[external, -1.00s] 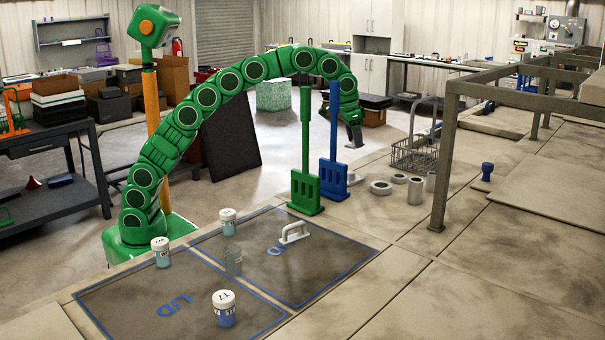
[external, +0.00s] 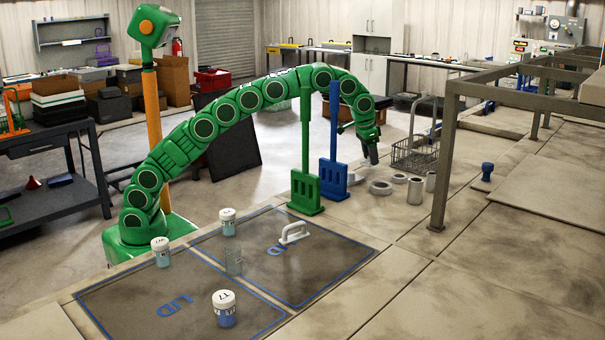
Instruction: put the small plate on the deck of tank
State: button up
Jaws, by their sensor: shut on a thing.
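My gripper (external: 370,146) hangs from the end of my green arm, just right of the upright blue paddle. It is shut on a small grey piece (external: 373,157), which looks like the small plate, seen nearly edge-on and partly hidden by the fingers. The piece appears held above the level of the deck; its exact height is hard to tell. The tank deck (external: 440,290) is the wide stained beige surface across the front and right. Two dark lids with blue outlines lie in it, and the right one (external: 330,260) has a white handle.
A green paddle (external: 304,190) and a blue paddle (external: 333,175) stand upright near my gripper. Grey rings (external: 381,188), a cylinder (external: 415,191) and a wire basket (external: 412,156) are to the right. Several jars (external: 224,308) stand around the lids. The front right deck is clear.

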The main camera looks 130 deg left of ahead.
jog(key=shift+d+x, duration=0.15)
jog(key=shift+x, duration=0.6)
jog(key=shift+d+x, duration=0.15)
jog(key=shift+x, duration=0.6)
jog(key=shift+s+f, duration=0.15)
jog(key=o, duration=1.3)
jog(key=v, duration=1.2)
